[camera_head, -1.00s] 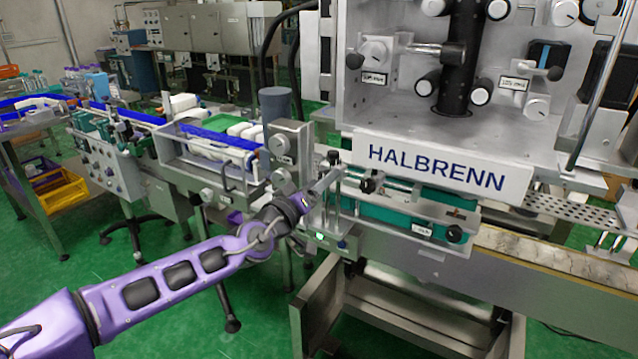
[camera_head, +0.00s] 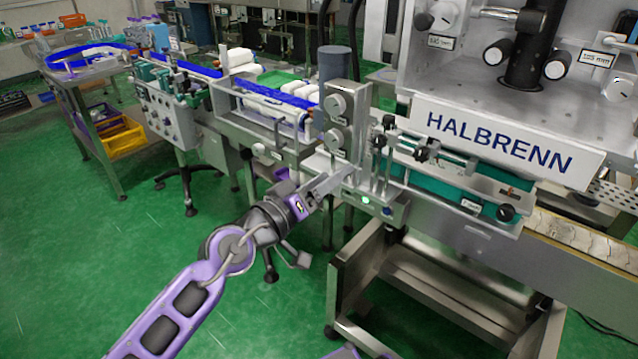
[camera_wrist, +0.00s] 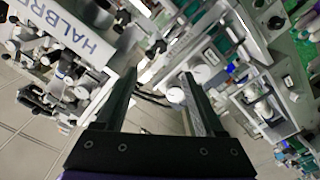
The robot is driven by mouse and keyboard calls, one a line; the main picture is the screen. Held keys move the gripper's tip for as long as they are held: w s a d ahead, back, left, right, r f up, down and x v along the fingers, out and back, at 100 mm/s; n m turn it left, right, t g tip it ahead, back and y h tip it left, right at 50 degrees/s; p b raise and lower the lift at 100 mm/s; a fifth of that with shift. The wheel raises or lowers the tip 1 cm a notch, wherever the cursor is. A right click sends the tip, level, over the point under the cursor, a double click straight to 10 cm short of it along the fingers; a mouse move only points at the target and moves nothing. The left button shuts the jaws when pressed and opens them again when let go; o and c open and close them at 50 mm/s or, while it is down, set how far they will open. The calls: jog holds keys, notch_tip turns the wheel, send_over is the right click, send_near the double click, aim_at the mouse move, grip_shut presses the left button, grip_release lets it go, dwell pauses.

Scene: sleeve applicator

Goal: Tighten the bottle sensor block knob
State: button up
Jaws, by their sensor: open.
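The sensor block appears to be the small grey unit with a green light (camera_head: 367,200) on the conveyor's near side, below the HALBRENN sign. A small dark knob (camera_head: 387,211) is on its front, and another black knob (camera_head: 388,122) tops the upright posts above it. I cannot tell for sure which is the task's knob. My gripper (camera_head: 346,174) is just left of the posts, in front of the two-dial column. In the wrist view my gripper (camera_wrist: 160,72) has its fingers spread with nothing held. Pale round dials (camera_wrist: 175,95) show beyond the gap, near the right finger.
A grey column with two round dials (camera_head: 338,105) stands close behind my gripper. The HALBRENN machine panel (camera_head: 500,140) and the teal-sided guide rail (camera_head: 450,178) are to the right. A steel frame (camera_head: 440,290) is below. Green floor (camera_head: 120,270) at the left is clear.

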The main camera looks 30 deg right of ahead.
jog(key=shift+v, duration=1.4)
